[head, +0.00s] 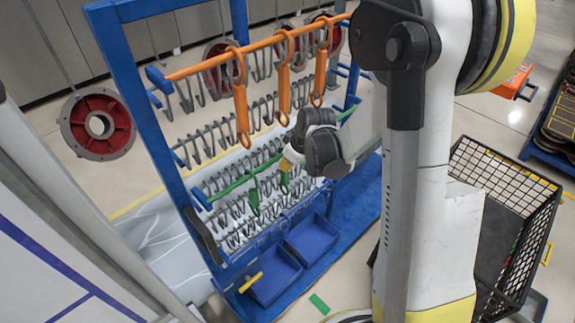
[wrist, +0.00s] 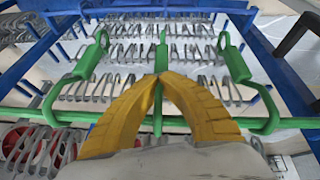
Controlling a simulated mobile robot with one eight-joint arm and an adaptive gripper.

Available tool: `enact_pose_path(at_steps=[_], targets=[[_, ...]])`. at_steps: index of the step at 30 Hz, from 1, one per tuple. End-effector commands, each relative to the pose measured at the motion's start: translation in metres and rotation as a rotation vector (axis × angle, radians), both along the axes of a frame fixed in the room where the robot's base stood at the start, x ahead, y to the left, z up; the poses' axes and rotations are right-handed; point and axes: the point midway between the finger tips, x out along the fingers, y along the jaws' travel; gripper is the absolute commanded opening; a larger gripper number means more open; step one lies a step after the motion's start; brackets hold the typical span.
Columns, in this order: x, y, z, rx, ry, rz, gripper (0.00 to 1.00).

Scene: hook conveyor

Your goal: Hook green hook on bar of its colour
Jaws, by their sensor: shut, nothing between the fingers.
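A green bar (wrist: 290,122) runs across the wrist view; the same green bar (head: 232,185) crosses the lower part of the rack in the head view. In the wrist view a left green hook (wrist: 85,68), a middle green hook (wrist: 161,60) and a right green hook (wrist: 236,66) are at the bar. The outer two have their curved ends at the bar; the middle one's curve is hidden behind my fingers. One green hook (head: 254,201) hangs below the bar in the head view. My gripper (wrist: 158,80) is shut and empty, its yellow fingertips in front of the middle hook.
Several orange hooks (head: 241,112) hang on an orange bar (head: 205,66) above. Rows of grey hooks fill the blue rack (head: 150,115). Blue bins (head: 312,240) sit at its foot. A black mesh crate (head: 505,190) stands right. A red round part (head: 84,140) hangs left.

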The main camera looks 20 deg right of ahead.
Motion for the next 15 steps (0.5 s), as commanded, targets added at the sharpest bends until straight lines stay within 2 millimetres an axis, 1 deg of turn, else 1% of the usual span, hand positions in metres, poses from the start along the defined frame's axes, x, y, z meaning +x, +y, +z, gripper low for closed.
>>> enact_pose_path(at_steps=[2, 5, 6, 15], targets=[[0.0000, 0.0000, 0.0001, 0.000, 0.000, 0.000, 0.00], [-0.0001, -0.0001, 0.0000, 0.000, 0.000, 0.000, 0.28], [-0.0001, 0.0000, 0.0000, 0.000, 0.000, 0.000, 0.31], [-0.0007, -0.0002, 0.0011, 0.000, 0.000, 0.000, 0.31]])
